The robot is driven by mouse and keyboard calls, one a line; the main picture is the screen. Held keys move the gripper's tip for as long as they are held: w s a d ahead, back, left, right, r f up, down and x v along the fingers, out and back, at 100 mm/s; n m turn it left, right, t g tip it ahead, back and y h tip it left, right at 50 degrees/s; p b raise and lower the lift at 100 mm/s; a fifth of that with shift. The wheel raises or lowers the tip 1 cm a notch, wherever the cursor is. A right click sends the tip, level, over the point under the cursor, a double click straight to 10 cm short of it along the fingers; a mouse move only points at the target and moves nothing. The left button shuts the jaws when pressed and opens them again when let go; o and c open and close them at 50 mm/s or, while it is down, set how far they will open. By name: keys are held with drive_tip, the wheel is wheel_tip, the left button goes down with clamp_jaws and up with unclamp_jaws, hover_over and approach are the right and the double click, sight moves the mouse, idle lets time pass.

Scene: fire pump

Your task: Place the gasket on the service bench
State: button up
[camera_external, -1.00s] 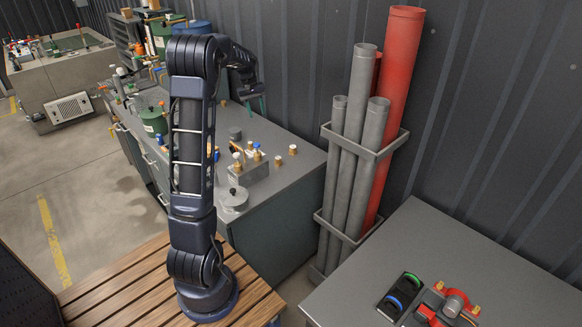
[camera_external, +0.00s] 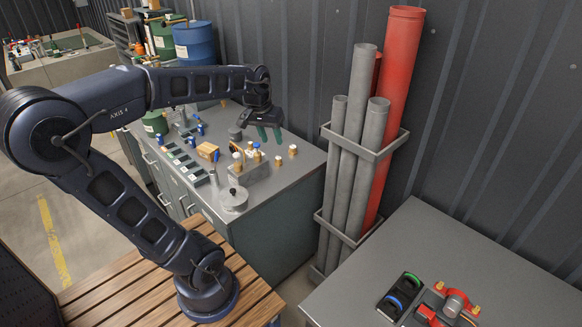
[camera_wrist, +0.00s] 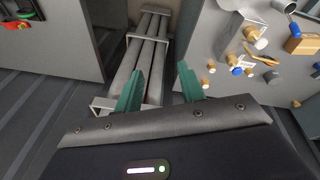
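My gripper (camera_external: 270,136) hangs over the back edge of the cluttered bench, with nothing between its green fingers. In the wrist view my gripper (camera_wrist: 159,80) has its fingers clearly apart. A black tray (camera_external: 390,308) on the grey bench (camera_external: 500,270) at the lower right holds a green ring (camera_external: 412,279) and a blue ring (camera_external: 395,302). These rings look like gaskets; I cannot tell which one the task means. Part of the tray shows at the top left of the wrist view (camera_wrist: 28,15), far from my gripper. No bench is visibly labelled as the service bench.
A rack of grey pipes (camera_external: 357,120) and a red pipe (camera_external: 395,80) stands between the benches. The cluttered bench (camera_external: 290,178) holds several small fittings and a grey block (camera_external: 250,172). A red valve assembly (camera_external: 455,305) sits beside the tray. The grey bench's back part is clear.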

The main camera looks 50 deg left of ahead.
drive_tip(key=s+d+f+m+t, duration=0.1)
drive_tip(key=s+d+f+m, duration=0.1)
drive_tip(key=s, duration=0.4)
drive_tip(key=s+d+f+m, duration=0.2)
drive_tip(key=s+d, duration=0.3)
drive_tip(key=s, duration=0.1)
drive_tip(key=shift+d+t, duration=0.25)
drive_tip(key=shift+t, duration=0.15)
drive_tip(key=shift+o, duration=0.5)
drive_tip(key=shift+s+d+f, duration=0.1)
drive_tip(key=shift+s+f, duration=0.1)
drive_tip(key=shift+f, duration=0.1)
drive_tip(key=shift+w, duration=0.1)
